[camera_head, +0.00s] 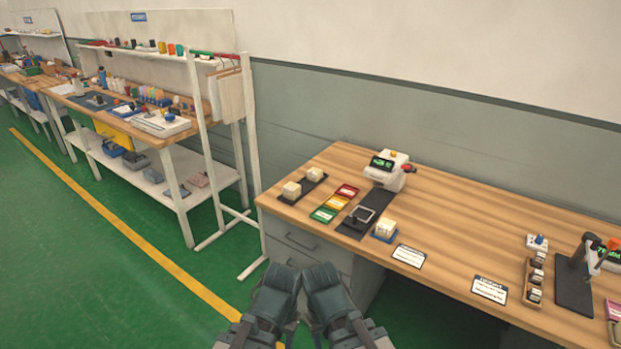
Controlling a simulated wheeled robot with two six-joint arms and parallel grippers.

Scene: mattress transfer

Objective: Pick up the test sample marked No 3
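Two cream blocks (291,190) and (314,174) sit on a black tray (285,202) at the left end of the wooden desk. Another cream block (385,228) sits on a blue tray (374,237). Several small dark-and-white containers (535,295) stand in a wooden rack at the right. No number is readable on any of these, so I cannot tell which is No 3. My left gripper (283,277) and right gripper (321,277) are side by side at the bottom centre, in front of the desk and apart from everything on it. Their fingertips are not clear.
A white device with a green display (388,168) stands near red, yellow and green trays (334,203). Two label cards (408,256) and (489,290) lie near the desk's front edge. A black stand (575,283) is at the right. The middle desktop is clear. A cluttered workbench (150,130) stands left.

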